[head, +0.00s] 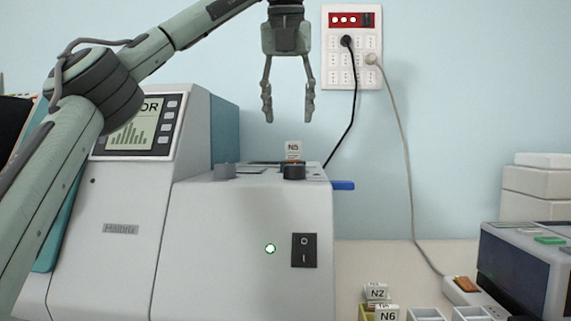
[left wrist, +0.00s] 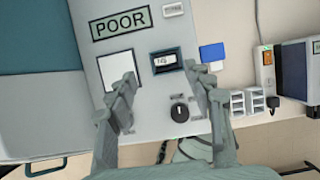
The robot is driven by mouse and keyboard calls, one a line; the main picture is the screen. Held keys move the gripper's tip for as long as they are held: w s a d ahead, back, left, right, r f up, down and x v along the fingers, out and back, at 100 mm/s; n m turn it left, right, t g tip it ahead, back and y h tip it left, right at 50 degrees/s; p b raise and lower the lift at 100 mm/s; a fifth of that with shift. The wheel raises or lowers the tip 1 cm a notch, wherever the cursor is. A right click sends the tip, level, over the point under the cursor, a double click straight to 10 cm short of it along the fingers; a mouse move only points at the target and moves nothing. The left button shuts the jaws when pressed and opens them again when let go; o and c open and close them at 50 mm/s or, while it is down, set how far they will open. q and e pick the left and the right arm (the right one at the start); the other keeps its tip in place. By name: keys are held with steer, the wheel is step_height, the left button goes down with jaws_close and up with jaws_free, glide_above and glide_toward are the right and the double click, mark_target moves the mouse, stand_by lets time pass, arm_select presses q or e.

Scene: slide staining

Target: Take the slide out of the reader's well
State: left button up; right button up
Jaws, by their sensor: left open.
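The reader (head: 225,270) is a large white machine with a tilted screen, a lit green lamp and a black switch. The slide labelled N5 (head: 293,148) stands up from the top of the reader, behind a dark knob. In the left wrist view the slide's white end (left wrist: 165,62) shows inside the dark-rimmed well (left wrist: 165,54). My left gripper (head: 288,115) points down, open and empty, above the slide and apart from it. In the left wrist view its fingers (left wrist: 161,76) lie on either side of the well. My right gripper is not in view.
A blue tab (head: 344,185) sticks out at the reader's right side. Slides labelled N2 (head: 377,293) and N6 (head: 387,315) stand at the bottom. A dark-screened device (head: 525,265) is at the right. Cables hang from the wall panel (head: 352,48) behind the reader.

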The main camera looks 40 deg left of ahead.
mark_target(293, 143)
arm_select(q)
steer(key=x, duration=0.7)
steer(key=shift+w+d+f, duration=0.15)
steer(key=shift+d, duration=0.15)
jaws_close()
